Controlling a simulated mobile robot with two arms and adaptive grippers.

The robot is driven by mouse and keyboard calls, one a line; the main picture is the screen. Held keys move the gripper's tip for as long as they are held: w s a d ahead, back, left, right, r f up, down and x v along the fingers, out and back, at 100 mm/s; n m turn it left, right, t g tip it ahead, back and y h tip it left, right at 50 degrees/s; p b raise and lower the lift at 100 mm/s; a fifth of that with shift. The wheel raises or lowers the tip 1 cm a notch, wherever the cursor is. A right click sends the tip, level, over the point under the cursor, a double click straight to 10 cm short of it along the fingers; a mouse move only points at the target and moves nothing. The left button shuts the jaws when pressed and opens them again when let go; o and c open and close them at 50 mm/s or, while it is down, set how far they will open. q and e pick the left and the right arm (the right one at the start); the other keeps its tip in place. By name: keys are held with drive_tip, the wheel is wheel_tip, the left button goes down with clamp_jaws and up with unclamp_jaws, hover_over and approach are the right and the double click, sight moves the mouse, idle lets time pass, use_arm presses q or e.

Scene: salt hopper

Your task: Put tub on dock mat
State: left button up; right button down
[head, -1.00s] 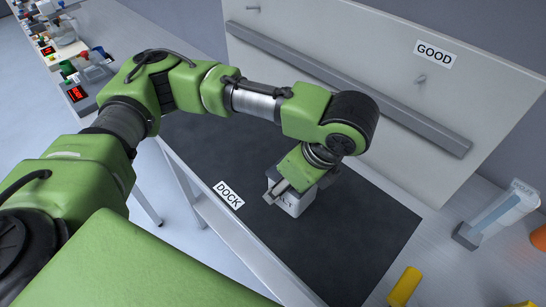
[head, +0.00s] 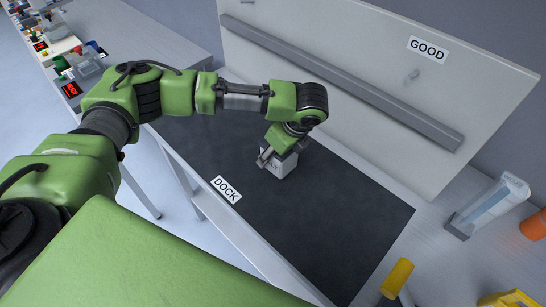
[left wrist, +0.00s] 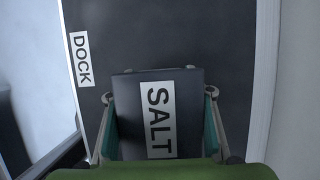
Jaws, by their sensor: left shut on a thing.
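In the left wrist view the tub (left wrist: 187,115) shows a dark top with a white SALT label. My left gripper (head: 281,154) is shut on the tub, with one finger on each side of it (left wrist: 159,105). Whether the tub's base touches the mat cannot be told. A white DOCK label (head: 226,189) lies at the mat's front edge. My right gripper is not in view.
A white board (head: 340,60) with a grey rail and a GOOD sign stands behind the mat. To the right are a clear scoop-like holder (head: 487,207), a yellow-handled tool (head: 398,278) and an orange item (head: 534,224). Devices with red displays (head: 72,90) stand far left. Most of the mat is bare.

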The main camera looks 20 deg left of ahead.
use_arm(q)
drive_tip(key=f, duration=0.1)
drive_tip(key=f+p, duration=0.1)
drive_tip(key=f, duration=0.1)
drive_tip(key=shift+w+a+f, duration=0.1)
drive_tip(key=shift+w+a, duration=0.1)
drive_tip(key=shift+f, duration=0.15)
drive_tip(key=o, duration=1.4)
drive_tip(key=shift+f, duration=0.15)
drive_tip(key=shift+c, duration=0.2)
drive_tip(key=shift+d+r, duration=0.2)
drive_tip(key=shift+r, duration=0.2)
drive_tip(key=b+v, duration=0.2)
drive_tip(key=v, duration=0.9)
drive_tip(key=shift+s+r, duration=0.15)
drive_tip(key=shift+r, duration=0.1)
